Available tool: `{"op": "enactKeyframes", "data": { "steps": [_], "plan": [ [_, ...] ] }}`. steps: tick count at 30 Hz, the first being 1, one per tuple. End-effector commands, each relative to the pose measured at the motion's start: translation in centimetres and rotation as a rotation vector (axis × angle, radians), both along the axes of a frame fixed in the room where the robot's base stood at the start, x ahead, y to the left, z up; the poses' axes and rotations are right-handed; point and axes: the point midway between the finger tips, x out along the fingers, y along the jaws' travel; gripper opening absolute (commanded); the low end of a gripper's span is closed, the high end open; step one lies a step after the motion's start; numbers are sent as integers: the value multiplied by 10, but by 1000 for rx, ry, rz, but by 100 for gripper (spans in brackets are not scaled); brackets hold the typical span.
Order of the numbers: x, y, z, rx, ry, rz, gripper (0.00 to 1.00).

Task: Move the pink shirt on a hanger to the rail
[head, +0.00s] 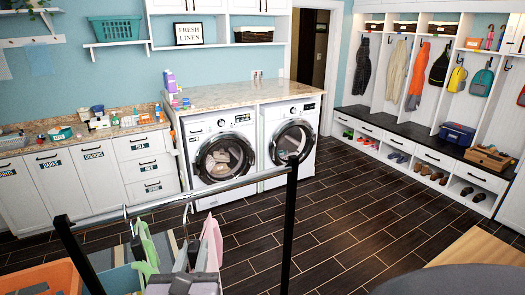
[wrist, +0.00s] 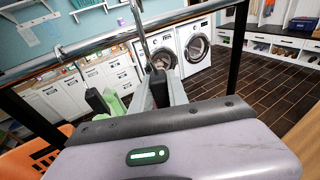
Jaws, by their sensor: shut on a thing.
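The pink shirt (head: 212,238) hangs just right of my gripper (head: 187,252) in the head view, low in the picture. I cannot make it out in the wrist view. My gripper is shut on its hanger, whose thin metal hook (wrist: 142,32) rises from between the fingers up to the rail's line in the wrist view. The rail (head: 235,184) is a grey bar between black posts. I cannot tell whether this hook touches it. A green garment (head: 146,246) hangs to the left of my gripper and also shows in the wrist view (wrist: 115,105).
An orange basket (head: 40,280) stands at the lower left, beside a teal bin (head: 120,280). A black post (head: 290,225) stands right of my gripper. Washers (head: 220,155) and cabinets line the back wall. The dark floor (head: 350,210) to the right is clear.

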Motion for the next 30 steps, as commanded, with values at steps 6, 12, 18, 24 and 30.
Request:
{"op": "enactKeyframes", "data": {
  "steps": [6,12,18,24,30],
  "plan": [
    [25,3,1,1,-1,-3,0],
    [47,6,1,2,-1,-3,0],
    [69,8,1,0,0,-3,0],
    [91,11,2,0,-1,-2,0],
    [104,13,-11,1,-1,0,0]
  ]
}}
